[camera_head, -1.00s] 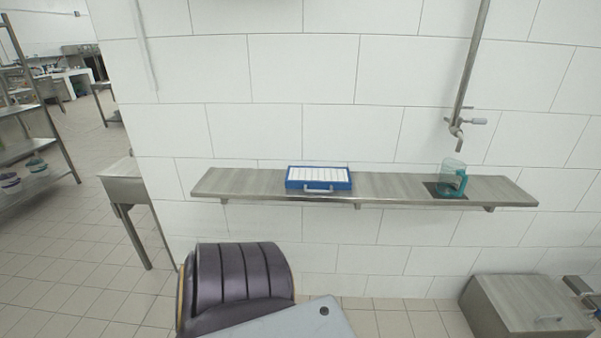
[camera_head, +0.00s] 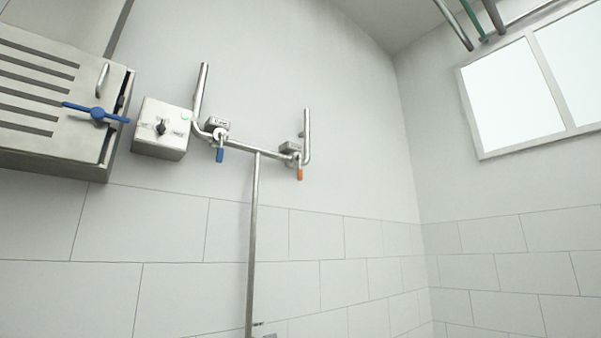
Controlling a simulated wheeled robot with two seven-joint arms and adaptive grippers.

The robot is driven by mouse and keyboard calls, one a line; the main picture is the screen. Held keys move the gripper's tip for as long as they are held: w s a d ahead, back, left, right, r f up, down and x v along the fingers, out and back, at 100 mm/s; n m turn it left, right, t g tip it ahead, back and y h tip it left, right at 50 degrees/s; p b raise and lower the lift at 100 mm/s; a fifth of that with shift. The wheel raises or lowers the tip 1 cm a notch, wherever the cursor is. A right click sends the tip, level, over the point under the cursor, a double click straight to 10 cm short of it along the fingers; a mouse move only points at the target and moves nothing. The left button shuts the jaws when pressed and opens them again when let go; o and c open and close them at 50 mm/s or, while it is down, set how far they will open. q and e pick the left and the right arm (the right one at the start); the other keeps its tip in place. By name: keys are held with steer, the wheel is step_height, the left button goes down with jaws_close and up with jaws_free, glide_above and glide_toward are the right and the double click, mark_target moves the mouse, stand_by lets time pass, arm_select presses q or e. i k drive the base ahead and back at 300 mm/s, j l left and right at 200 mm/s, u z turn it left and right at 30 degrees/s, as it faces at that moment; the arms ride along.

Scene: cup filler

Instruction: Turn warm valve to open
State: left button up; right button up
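Two valves sit on the wall pipework in the head view. The valve with the orange handle (camera_head: 300,174) is on the right branch, and its handle hangs downward. The valve with the blue handle (camera_head: 220,155) is on the left branch, its handle also hanging downward. Which one is the warm valve I cannot read from the labels, which are too small. Both branches join a vertical pipe (camera_head: 253,240) running down the wall. Neither of my grippers is in view.
A grey control box (camera_head: 162,128) with a black knob is left of the valves. A slatted metal cabinet (camera_head: 50,115) with a blue lever (camera_head: 97,113) is at far left. A window (camera_head: 515,95) is at right. The wall around the valves is clear.

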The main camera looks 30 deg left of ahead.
mark_target(299, 157)
steer(key=i+l+u, duration=0.55)
steer(key=i+l, duration=0.2)
steer(key=l, duration=0.25)
steer(key=i+l+u, duration=0.2)
steer(key=l, duration=0.2)
steer(key=i+l+u, duration=0.2)
steer(key=l, duration=0.2)
